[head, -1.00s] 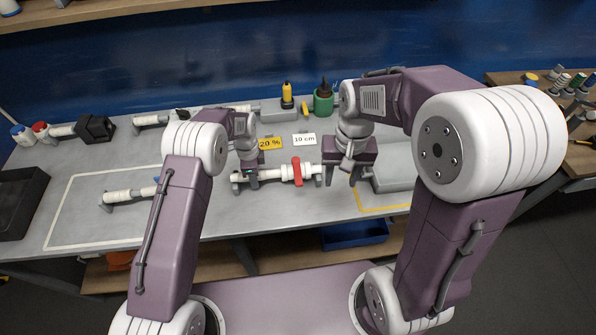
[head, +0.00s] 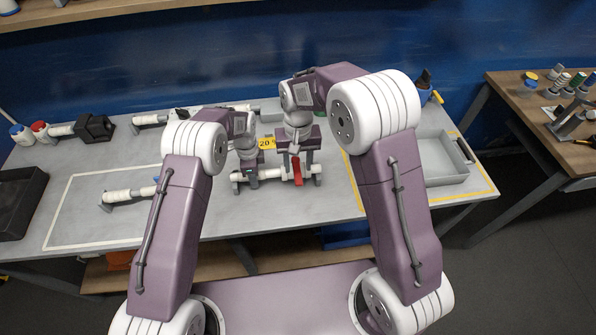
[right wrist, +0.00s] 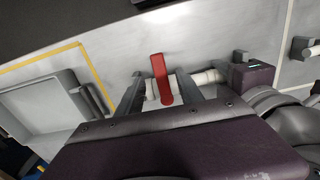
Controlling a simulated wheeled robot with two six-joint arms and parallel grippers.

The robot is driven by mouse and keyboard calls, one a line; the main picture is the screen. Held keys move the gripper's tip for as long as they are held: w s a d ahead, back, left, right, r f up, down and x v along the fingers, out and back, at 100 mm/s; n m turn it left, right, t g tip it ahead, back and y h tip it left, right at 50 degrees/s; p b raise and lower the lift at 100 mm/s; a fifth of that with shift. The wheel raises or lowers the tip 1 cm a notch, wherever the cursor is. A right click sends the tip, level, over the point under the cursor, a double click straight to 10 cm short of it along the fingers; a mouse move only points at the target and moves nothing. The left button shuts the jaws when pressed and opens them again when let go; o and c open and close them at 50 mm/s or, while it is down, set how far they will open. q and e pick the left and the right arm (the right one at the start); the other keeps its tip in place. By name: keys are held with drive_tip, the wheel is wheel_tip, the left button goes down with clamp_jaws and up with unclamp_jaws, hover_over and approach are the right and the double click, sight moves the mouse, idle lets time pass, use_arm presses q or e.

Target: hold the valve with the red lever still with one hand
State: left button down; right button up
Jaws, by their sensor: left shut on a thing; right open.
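The valve with the red lever (head: 271,177) is a white pipe piece lying sideways near the middle of the table. Its red lever (head: 298,177) stands out toward the front, and it also shows in the right wrist view (right wrist: 161,79). My left gripper (head: 251,178) is shut on the white pipe left of the lever; it also shows at the right of the right wrist view (right wrist: 252,77). My right gripper (head: 297,170) is open above the valve. In the right wrist view its fingers (right wrist: 160,92) stand on either side of the lever, apart from it. Whether they touch the pipe is unclear.
A grey tray (head: 446,181) stands at the right inside a yellow outline. Another valve with a blue part (head: 130,194) lies in a white outline at the left. A black bin (head: 18,207) is at the far left. A yellow 20 % label (head: 266,143) stands behind.

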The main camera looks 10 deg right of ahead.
sight(298, 176)
wheel_tip(298, 176, down, 4)
drive_tip(key=shift+f, duration=0.1)
clamp_jaws()
idle(1.5)
